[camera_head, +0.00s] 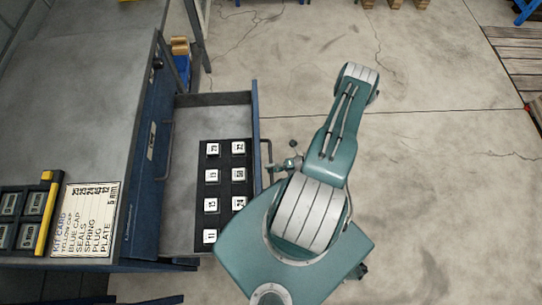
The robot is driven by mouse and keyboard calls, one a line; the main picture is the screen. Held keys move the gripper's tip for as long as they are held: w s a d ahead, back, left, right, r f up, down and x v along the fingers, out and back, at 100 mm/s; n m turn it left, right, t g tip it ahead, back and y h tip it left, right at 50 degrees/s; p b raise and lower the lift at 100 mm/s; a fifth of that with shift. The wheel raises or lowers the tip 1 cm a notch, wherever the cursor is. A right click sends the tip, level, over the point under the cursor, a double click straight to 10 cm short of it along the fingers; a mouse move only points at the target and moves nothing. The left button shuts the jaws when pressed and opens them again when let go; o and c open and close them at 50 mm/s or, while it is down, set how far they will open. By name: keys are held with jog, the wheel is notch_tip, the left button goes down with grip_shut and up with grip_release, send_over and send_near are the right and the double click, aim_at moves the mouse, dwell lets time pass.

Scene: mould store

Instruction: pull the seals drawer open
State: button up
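A drawer (180,225) stands pulled out from the dark blue cabinet (148,190) at the left. I cannot read a name on it, so I cannot tell whether it is the seals drawer. It holds a black tray (224,190) with several numbered white squares. The drawer's bar handle (267,153) shows on its outer front, at the right. My gripper (279,165) is at this handle, partly hidden by my arm. I cannot tell whether its fingers are apart or closed on the bar.
Another handle (166,152) is on the cabinet's face, above the drawer. On the grey worktop (80,85) lie a kit card (84,220) and a dark rack (22,220) with a yellow edge (46,213). The concrete floor (430,200) to the right is clear. Wooden pallets (515,60) lie far right.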

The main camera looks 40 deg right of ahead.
jog(key=shift+d, duration=0.1)
jog(key=v, duration=1.1)
jog(key=shift+s+d, duration=0.3)
jog(key=shift+d, duration=0.05)
